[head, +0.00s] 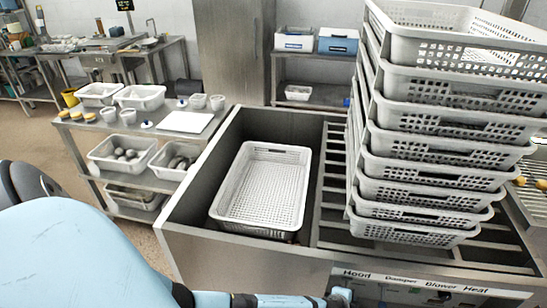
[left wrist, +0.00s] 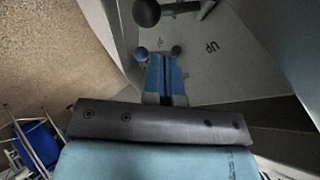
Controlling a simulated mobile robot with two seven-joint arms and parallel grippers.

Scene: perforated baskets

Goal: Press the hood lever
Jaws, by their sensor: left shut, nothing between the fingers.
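The hood lever is not clear in the head view, where the "Hood" label (head: 357,274) sits on the machine's front panel. My left gripper (head: 340,296) is just below that label. In the left wrist view my left gripper (left wrist: 165,72) is shut and empty, its blue fingers together close to the panel (left wrist: 225,70) marked "UP". A dark ball knob (left wrist: 146,12) on a stem stands beyond the fingertips, apart from them; I cannot tell for sure which lever it belongs to. A smaller dark knob (left wrist: 176,50) shows right at the tips. My right gripper is not in view.
An empty white perforated basket (head: 222,205) sits in the machine's left bay. A tall stack of white baskets (head: 430,168) stands on the slatted right side. Labels "Damper", "Blower" and "Heat" (head: 475,289) continue rightward. A steel table (head: 80,150) with tubs stands at left.

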